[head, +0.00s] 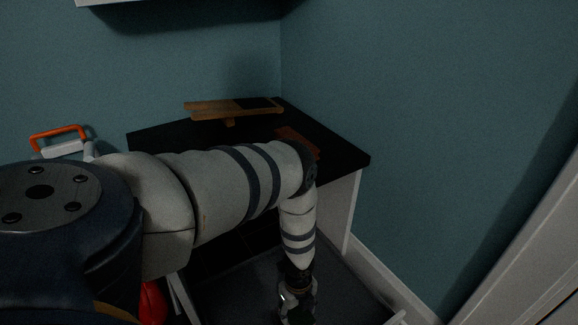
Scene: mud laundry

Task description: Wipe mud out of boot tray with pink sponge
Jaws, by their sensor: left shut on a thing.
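My left arm reaches in from the left and bends down at the bottom centre. My left gripper (297,300) points down over a dark, flat area with a pale edge, low in the picture. This may be the boot tray (350,285), but it is too dark to be sure, and I cannot make out mud on it. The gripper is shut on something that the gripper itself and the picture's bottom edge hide. No pink sponge shows. My right gripper is not in view.
A black-topped counter (345,157) stands in the corner behind my arm. It bears a wooden piece (215,107) and a brown item (291,134). An orange handle (58,131) shows at left, a red thing (152,300) below my arm. A white baseboard (385,280) runs along the right wall.

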